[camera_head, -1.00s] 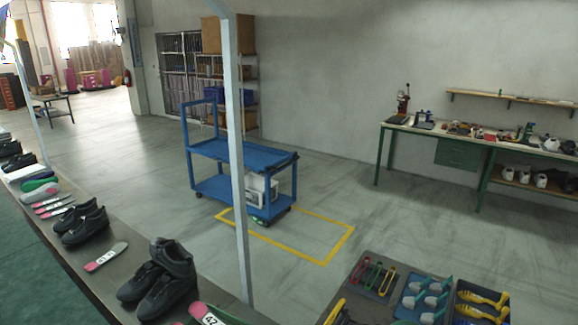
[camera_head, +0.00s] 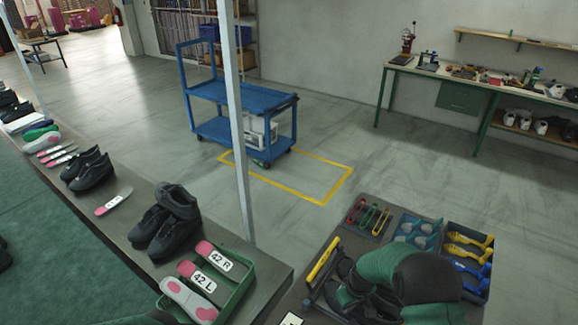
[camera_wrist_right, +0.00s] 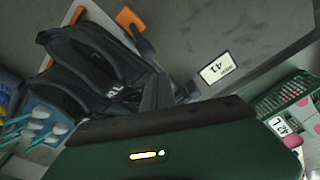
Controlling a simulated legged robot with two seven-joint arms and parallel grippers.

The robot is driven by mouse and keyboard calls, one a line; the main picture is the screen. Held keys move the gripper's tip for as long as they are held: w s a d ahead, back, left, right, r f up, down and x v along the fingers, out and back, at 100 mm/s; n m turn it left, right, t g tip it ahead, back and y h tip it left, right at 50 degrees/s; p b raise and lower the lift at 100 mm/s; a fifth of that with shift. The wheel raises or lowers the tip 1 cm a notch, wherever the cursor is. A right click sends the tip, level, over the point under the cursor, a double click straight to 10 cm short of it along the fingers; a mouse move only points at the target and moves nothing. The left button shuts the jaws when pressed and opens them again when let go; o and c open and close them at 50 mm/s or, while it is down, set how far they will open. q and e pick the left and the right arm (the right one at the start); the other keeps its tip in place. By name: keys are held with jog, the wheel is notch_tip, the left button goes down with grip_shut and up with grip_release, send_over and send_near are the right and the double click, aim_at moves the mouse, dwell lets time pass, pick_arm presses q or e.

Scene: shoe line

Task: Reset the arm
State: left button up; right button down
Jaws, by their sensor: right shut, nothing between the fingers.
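My right arm, green and black, comes in at the lower right of the head view. My left gripper is not seen clearly in either view.
Dark shoes (camera_head: 166,220) and insoles line the left bench. A green box (camera_head: 238,290) holds insoles marked 42 R and 42 L. Trays of coloured tools (camera_head: 370,218) and yellow and blue handles (camera_head: 470,240) stand near my right arm. A blue cart (camera_head: 240,95) stands on the floor beyond.

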notch_tip(320, 180, up, 2)
jog(key=shift+r+p, duration=0.1)
jog(key=shift+p, duration=0.4)
jog(key=s+d+r+m+b, duration=0.1)
jog(key=s+r, duration=0.4)
jog(key=s, duration=0.5)
jog(key=s+r+m+t+b, duration=0.1)
jog(key=s+r+m+b, duration=0.3)
jog(key=s, duration=0.7)
jog(key=shift+d+r+h+b, duration=0.35)
jog(key=shift+r+b, duration=0.25)
jog(key=shift+b, duration=0.4)
